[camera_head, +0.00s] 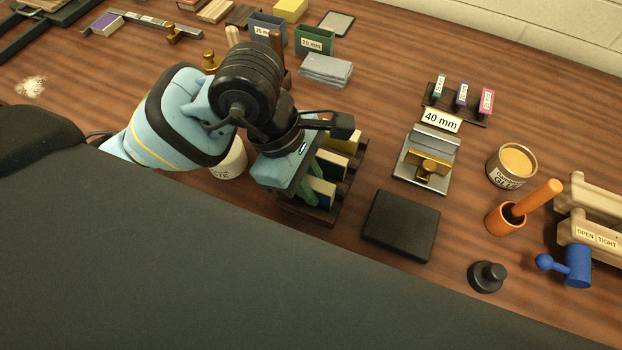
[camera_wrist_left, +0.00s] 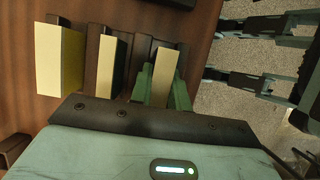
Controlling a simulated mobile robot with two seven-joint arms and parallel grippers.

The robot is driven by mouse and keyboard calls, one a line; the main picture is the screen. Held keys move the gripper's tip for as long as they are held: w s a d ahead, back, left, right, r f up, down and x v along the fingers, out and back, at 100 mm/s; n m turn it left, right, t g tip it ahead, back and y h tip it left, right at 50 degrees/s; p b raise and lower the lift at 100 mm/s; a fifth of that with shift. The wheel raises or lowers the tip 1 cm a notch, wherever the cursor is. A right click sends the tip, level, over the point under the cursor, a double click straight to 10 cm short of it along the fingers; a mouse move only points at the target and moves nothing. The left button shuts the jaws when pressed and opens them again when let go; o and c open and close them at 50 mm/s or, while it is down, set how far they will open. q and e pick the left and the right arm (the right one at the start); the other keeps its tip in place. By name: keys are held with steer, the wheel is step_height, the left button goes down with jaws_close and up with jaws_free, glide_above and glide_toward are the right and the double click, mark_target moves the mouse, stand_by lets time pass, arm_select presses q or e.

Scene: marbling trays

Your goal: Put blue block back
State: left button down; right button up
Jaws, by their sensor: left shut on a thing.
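My left gripper (camera_head: 312,188) is shut on the blue block (camera_head: 323,194), at the near end of a dark slotted rack (camera_head: 324,216). Its green fingers stand either side of the block. In the left wrist view the block's cream face (camera_wrist_left: 165,72) shows between the fingertips. The block looks upright at the rack; whether it rests fully in its slot is hidden. A dark green block (camera_head: 333,164) with a cream face and a yellow block (camera_head: 349,141) stand farther along the rack. They also show in the left wrist view as a cream face (camera_wrist_left: 110,68) and a yellow block (camera_wrist_left: 62,60).
A black slab (camera_head: 401,226) lies right of the rack. Behind it are a metal plate with a brass piece (camera_head: 430,170) and a 40 mm sign (camera_head: 441,121). A glue tin (camera_head: 511,166) and orange pot (camera_head: 505,218) stand farther right. A white pot (camera_head: 230,160) is beside my left arm.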

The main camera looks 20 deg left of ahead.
arm_select(q)
steer(key=shift+s+f, duration=0.1)
steer(key=shift+f, duration=0.3)
steer(key=shift+s+a+f+b, duration=0.1)
steer(key=shift+f+b, duration=0.2)
steer(key=shift+f, duration=0.15)
steer(key=shift+s+f, duration=0.1)
steer(key=shift+f, duration=0.05)
steer(key=c, duration=1.3)
jaws_free()
steer(key=shift+f, duration=0.1)
steer(key=shift+o, duration=0.2)
steer(key=v, duration=0.6)
steer(key=w+v, duration=0.1)
steer(key=v, duration=0.2)
steer(key=shift+d+r, duration=0.25)
steer(key=shift+r, duration=0.25)
